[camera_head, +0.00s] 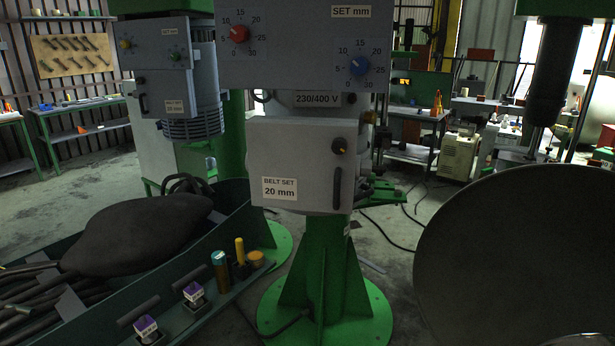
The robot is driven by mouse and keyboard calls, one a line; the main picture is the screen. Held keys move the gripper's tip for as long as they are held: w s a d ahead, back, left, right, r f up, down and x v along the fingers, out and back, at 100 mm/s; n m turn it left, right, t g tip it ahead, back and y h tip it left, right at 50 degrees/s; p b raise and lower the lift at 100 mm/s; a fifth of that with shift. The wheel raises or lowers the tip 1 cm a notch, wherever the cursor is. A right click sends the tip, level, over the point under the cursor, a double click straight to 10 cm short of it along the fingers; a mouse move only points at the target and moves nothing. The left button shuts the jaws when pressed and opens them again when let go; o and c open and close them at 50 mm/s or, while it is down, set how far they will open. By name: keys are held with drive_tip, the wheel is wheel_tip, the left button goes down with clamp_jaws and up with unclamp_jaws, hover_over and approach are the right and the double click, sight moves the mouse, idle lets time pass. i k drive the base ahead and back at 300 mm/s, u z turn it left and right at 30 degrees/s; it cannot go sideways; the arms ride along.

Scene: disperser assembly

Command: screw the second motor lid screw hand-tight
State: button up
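A grey machine on a green column (325,260) stands in the middle. Its upper panel (290,70) carries a red dial (239,34), a blue dial (358,67) and a "SET mm" label. A "230/400 V" plate (318,99) sits under the panel. Below it is a grey box (305,145) labelled "BELT SET 20 mm", with a black knob (339,146) and a dark handle (337,188). I cannot make out a motor lid or its screws. My gripper is not in view.
A large dark disc (520,255) fills the lower right, below a dark hanging cylinder (553,70). Another grey machine (165,75) stands behind left. Cables cross the floor.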

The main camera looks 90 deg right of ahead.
sight(340, 146)
drive_tip(key=z, duration=3.05)
